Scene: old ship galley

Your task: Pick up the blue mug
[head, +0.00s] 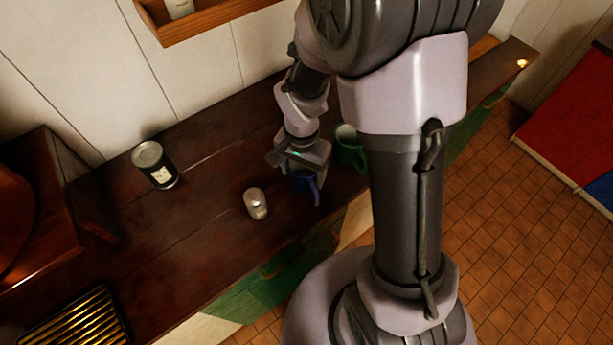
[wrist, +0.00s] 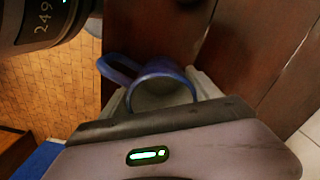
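The blue mug (head: 303,183) is near the front edge of the dark wooden counter, below my gripper (head: 304,166) in the head view. In the wrist view, the mug (wrist: 165,72) shows its rim and pale inside, with its handle to the left. The pale fingers of my gripper (wrist: 162,92) stand on either side of the mug, very close to its wall. I cannot tell whether they press on it. My gripper hides part of the mug's body, and I cannot tell whether its base rests on the counter.
A green mug (head: 350,152) stands just right of the blue mug. A small pale shaker-like item (head: 256,204) stands to its left, and a dark labelled can (head: 156,166) is farther left. The wall with a wooden shelf (head: 215,22) is behind.

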